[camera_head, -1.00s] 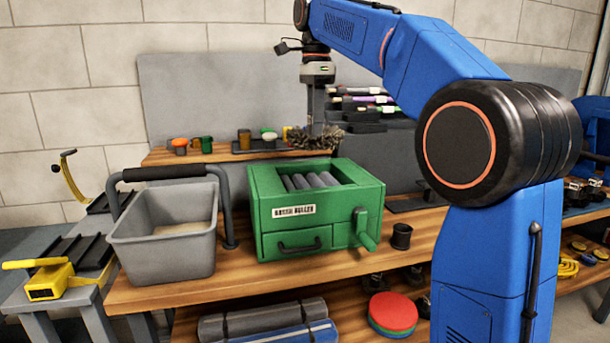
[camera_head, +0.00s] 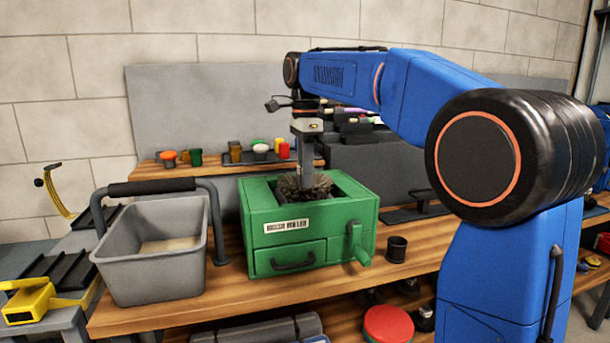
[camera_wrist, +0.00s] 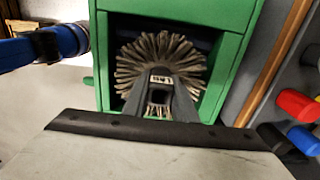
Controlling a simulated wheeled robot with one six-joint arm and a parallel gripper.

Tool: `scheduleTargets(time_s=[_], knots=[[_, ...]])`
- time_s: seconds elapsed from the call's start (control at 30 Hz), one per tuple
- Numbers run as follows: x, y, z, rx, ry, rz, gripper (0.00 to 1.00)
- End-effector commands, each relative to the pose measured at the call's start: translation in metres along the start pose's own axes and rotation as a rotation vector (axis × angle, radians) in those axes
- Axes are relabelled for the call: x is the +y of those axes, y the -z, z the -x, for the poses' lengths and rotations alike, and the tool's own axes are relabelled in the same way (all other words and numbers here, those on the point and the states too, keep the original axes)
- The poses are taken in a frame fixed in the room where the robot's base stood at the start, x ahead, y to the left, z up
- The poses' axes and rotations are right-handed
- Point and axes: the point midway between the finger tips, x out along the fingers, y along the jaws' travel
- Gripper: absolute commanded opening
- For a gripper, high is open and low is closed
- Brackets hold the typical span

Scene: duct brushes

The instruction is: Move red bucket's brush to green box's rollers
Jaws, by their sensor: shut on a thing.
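The green box (camera_head: 311,229) stands on the wooden bench, with a label, a drawer and a crank handle on its front. My gripper (camera_head: 306,188) points straight down over its open top and is shut on a round brush (camera_head: 290,186) with grey-brown bristles. In the wrist view my gripper (camera_wrist: 159,98) grips the middle of the brush (camera_wrist: 140,60), whose bristles spread inside the opening of the green box (camera_wrist: 244,14). The rollers are mostly hidden beneath the brush; I cannot tell whether the bristles touch them. No red bucket is clearly seen.
A grey bucket (camera_head: 150,269) with a black-gripped handle stands left of the green box. A small black cup (camera_head: 396,249) stands to its right. Small coloured items (camera_head: 261,151) stand on the shelf behind. A yellow tool (camera_head: 32,303) lies at far left.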

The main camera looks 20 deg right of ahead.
Motion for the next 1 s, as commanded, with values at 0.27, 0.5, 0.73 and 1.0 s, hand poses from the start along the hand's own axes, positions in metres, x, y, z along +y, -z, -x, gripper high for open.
scheduleTargets(time_s=[0.27,0.5,0.73,1.0], knots=[[0.0,0.0,-0.001,0.0,0.001,0.0,0.0],[0.0,0.0,-0.004,0.0,0.0,0.0,0.44],[0.0,0.0,-0.004,0.0,0.0,0.0,0.44],[-0.001,0.0,0.017,0.0,0.003,0.0,0.44]])
